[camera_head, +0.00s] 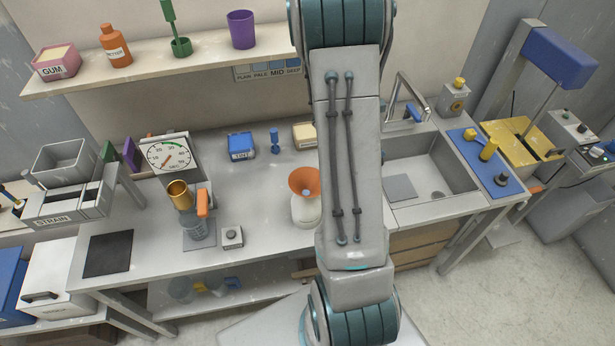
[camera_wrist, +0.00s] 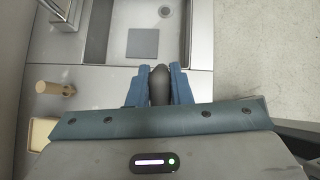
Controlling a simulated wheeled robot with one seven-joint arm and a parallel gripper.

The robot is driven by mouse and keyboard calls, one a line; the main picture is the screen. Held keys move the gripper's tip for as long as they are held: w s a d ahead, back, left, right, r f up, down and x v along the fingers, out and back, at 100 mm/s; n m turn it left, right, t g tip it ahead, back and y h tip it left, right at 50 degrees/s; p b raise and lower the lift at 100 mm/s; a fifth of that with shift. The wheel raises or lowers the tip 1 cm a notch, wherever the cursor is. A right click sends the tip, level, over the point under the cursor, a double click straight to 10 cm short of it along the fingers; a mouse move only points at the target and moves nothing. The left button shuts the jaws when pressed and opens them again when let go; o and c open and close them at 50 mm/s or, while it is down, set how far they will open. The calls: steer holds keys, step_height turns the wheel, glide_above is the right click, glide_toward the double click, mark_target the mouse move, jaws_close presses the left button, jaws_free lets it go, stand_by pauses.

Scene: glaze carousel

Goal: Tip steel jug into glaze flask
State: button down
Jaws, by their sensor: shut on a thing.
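My gripper (camera_wrist: 160,88) shows in the wrist view with its two blue fingers closed on a dark grey rounded thing (camera_wrist: 159,84). Only part of that thing shows, so I cannot tell whether it is the steel jug or its handle. In the head view my arm hides the gripper and whatever it holds. A white flask (camera_head: 304,212) with an orange funnel (camera_head: 304,181) in its mouth stands on the bench just left of my arm; it looks like the glaze flask. No steel jug shows plainly in either view.
The sink (camera_head: 437,178) lies right of my arm; its basin also shows in the wrist view (camera_wrist: 185,45).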

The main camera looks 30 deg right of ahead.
steer(key=shift+s+d+f+y, duration=0.2)
steer(key=shift+d+f+y, duration=0.55)
steer(key=shift+d+y, duration=0.3)
steer(key=shift+s+d+f+y, duration=0.1)
steer(key=shift+d+f+y, duration=0.6)
steer(key=shift+f+y, duration=0.25)
stand_by(0.9)
